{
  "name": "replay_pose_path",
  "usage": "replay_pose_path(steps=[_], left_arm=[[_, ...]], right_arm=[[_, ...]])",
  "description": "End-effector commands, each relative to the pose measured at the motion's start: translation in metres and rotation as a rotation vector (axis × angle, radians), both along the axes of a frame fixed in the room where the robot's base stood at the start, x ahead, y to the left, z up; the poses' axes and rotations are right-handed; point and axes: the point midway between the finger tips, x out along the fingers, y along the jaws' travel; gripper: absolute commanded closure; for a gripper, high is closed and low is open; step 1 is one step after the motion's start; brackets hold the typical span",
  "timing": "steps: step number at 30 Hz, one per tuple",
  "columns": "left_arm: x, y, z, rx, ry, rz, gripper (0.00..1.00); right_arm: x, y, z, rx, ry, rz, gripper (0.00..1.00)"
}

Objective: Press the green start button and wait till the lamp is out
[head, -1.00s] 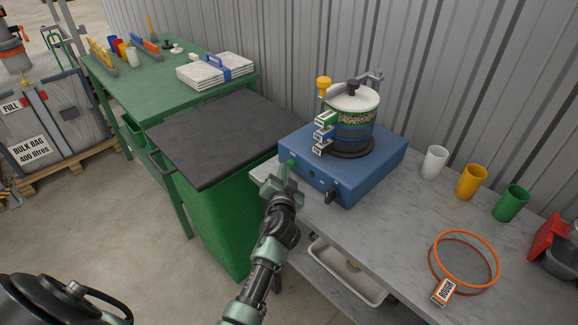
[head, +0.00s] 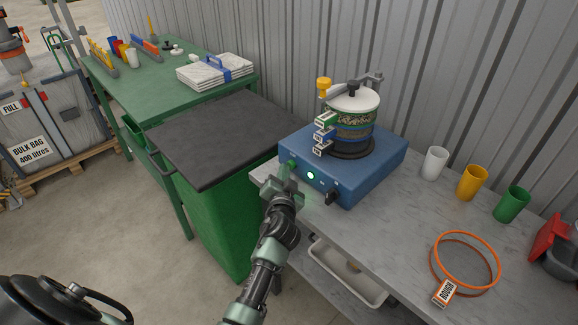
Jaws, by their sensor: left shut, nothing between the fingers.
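The blue machine (head: 370,178) stands on the grey bench with a stack of sieves (head: 351,118) clamped on top under a white lid. On its front face the lamp (head: 310,175) glows pale green. The green start button (head: 292,163) is at the left end of that face, partly hidden by my left gripper. My left gripper (head: 289,174) is shut and empty, its tip at the button; I cannot tell whether it touches. A black knob (head: 332,197) sits right of the lamp. My right gripper is not in view.
White (head: 434,163), yellow (head: 471,183) and green (head: 511,204) cups stand right of the machine. An orange ring (head: 465,263) with a tag lies nearer the front.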

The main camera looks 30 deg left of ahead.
Motion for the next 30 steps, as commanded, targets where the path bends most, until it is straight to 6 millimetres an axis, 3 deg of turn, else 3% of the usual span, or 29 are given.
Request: replay_pose_path(steps=[6,17,30], left_arm=[[-0.011,0.004,0.001,0.000,0.000,0.000,1.00],[-0.014,0.005,0.000,0.000,0.000,0.000,1.00],[-0.052,0.019,0.000,-0.001,0.001,0.000,1.00]], right_arm=[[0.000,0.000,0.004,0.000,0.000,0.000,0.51],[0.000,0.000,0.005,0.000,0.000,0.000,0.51],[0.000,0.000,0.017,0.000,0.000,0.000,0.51]])
